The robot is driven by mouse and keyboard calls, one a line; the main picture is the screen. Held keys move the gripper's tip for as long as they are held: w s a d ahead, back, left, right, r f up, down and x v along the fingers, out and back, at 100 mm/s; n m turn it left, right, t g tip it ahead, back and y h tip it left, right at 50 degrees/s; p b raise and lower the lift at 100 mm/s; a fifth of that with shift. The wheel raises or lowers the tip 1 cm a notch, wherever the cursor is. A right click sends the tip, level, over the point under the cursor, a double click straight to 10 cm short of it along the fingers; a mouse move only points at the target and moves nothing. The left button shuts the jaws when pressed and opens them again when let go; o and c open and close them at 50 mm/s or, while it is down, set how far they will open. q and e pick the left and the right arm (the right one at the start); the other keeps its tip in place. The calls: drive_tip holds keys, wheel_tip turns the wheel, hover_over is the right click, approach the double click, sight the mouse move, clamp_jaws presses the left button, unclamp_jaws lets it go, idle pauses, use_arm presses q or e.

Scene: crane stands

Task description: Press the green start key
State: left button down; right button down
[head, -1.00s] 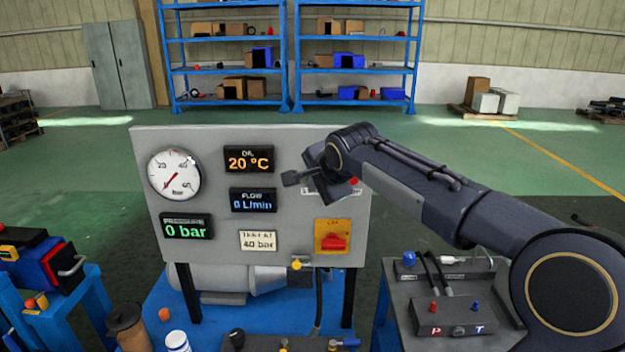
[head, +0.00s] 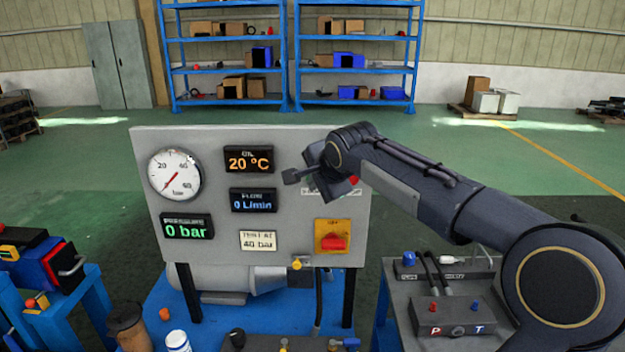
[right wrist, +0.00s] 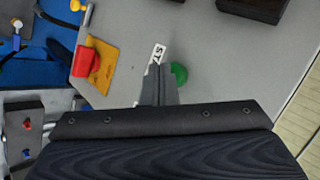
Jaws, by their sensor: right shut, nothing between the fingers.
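The green start key (right wrist: 179,74) is a round green button on the grey panel (head: 290,160). It shows in the right wrist view, just right of my right gripper's fingertips (right wrist: 158,92). A white label (right wrist: 157,54) with the letters "ST" lies beside it, partly covered by the fingers. In the head view my right gripper (head: 292,177) is shut and empty in front of the panel's right part. My wrist hides the green key in the head view. I cannot tell whether the fingertips touch the panel. My left gripper is not in view.
A red switch on a yellow plate (head: 333,237) sits low on the panel; a red button (head: 353,180) shows beside my wrist. Displays and a gauge (head: 174,174) fill the panel's left part. A grey box with hose fittings (head: 455,318) stands front right.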

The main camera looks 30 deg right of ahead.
drive_tip(key=shift+w+d, duration=0.3)
drive_tip(key=shift+w, duration=0.15)
idle(0.6)
drive_tip(key=shift+s+a+b, duration=0.4)
drive_tip(key=shift+s+a, duration=0.1)
drive_tip(key=shift+s, duration=0.3)
drive_tip(key=s+a, duration=0.1)
drive_tip(key=s+b, duration=0.1)
drive_tip(key=s, duration=0.1)
drive_tip(key=s+a+b, duration=0.1)
drive_tip(key=shift+s+a, duration=0.15)
drive_tip(key=shift+a, duration=0.15)
idle(0.9)
